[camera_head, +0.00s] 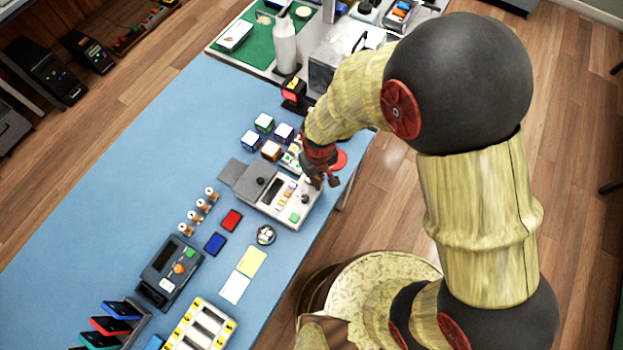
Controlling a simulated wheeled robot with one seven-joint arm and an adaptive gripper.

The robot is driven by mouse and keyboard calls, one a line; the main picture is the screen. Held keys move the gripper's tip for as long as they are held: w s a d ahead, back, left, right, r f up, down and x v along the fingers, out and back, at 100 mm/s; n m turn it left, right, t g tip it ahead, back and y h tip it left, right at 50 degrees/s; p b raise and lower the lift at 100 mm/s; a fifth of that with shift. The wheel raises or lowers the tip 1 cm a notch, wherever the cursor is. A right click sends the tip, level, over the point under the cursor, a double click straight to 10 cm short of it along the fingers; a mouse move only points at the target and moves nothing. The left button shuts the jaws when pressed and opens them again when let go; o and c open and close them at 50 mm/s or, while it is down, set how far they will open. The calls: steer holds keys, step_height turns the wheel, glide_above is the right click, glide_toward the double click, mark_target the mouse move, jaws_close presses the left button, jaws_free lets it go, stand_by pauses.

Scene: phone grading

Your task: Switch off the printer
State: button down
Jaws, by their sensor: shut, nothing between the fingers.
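A light grey machine (267,206) with a dark top section, coloured keys and a green button (295,216) sits near the table's right edge. A dark device (157,291) with a small screen, an orange button (178,268) and a green one stands lower left on the table. No label shows which of them is the printer. My gripper (326,184) is shut and empty, over the right end of the grey machine. I cannot tell whether it touches the machine. My gripper and wrist hide part of that machine's upper right side.
Several colored cubes (251,140) stand just behind the grey machine. Red (231,220) and blue blocks, small figures (197,215), yellow and white cards (251,262) and a round bowl lie nearby. The blue table (125,190) is clear on the left.

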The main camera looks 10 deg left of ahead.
step_height(320, 180, up, 7)
steer(key=p, duration=0.5)
steer(key=shift+f, duration=0.1)
stand_by(0.6)
steer(key=s+d+r+m+t+b, duration=0.2)
steer(key=s+d+r+m+b, duration=0.1)
steer(key=d+r, duration=0.8)
steer(key=s+d+r+m+t+b, duration=0.3)
steer(key=d+r, duration=0.8)
steer(key=r, duration=0.4)
steer(key=shift+s+d+r+m+t+b, duration=0.2)
steer(key=shift+s+d+m+t+b, duration=0.2)
steer(key=shift+s+m, duration=0.4)
